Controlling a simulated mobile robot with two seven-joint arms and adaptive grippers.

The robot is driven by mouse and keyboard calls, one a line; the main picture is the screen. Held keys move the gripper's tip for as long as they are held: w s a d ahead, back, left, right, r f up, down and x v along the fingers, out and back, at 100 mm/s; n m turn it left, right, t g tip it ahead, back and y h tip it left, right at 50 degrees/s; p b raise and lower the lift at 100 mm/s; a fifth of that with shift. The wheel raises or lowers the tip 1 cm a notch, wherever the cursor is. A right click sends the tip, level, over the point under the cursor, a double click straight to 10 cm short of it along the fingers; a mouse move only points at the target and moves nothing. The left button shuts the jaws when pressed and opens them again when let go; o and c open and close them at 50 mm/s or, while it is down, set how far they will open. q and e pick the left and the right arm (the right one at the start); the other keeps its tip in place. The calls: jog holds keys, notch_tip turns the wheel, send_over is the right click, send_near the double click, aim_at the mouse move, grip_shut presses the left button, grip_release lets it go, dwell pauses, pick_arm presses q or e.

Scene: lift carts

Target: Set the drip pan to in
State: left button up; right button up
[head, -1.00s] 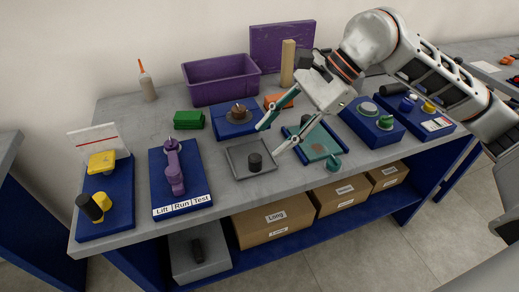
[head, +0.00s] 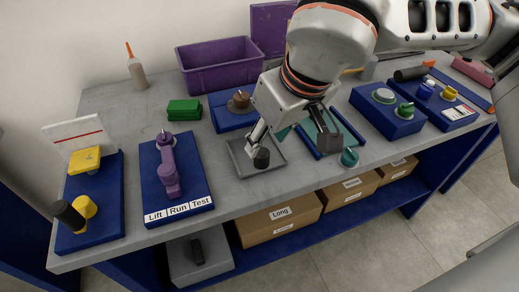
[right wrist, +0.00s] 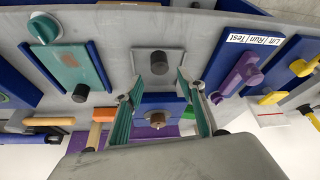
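A shallow grey square pan (head: 239,152) with a low rim lies near the front middle of the table; I take it as the drip pan. A dark round knob (head: 261,158) stands on it. The pan (right wrist: 140,71) and its knob (right wrist: 159,63) also show in the right wrist view. My right gripper (head: 257,141) is above the pan, close to the knob, and hides part of the pan's right side. In the right wrist view its fingers (right wrist: 154,88) are spread apart with nothing between them. My left gripper is in neither view.
A teal plate between blue rails (head: 347,124) lies right of the pan. A blue board with a purple lever (head: 168,170) stands to the left. Behind are a blue block with a brown knob (head: 238,102), a green block (head: 184,110) and a purple bin (head: 218,68).

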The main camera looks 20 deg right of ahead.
aim_at(261, 150)
jog(key=b+x, duration=0.1)
jog(key=x, duration=0.5)
jog(key=shift+f, duration=0.2)
jog(key=shift+w, duration=0.1)
grip_shut()
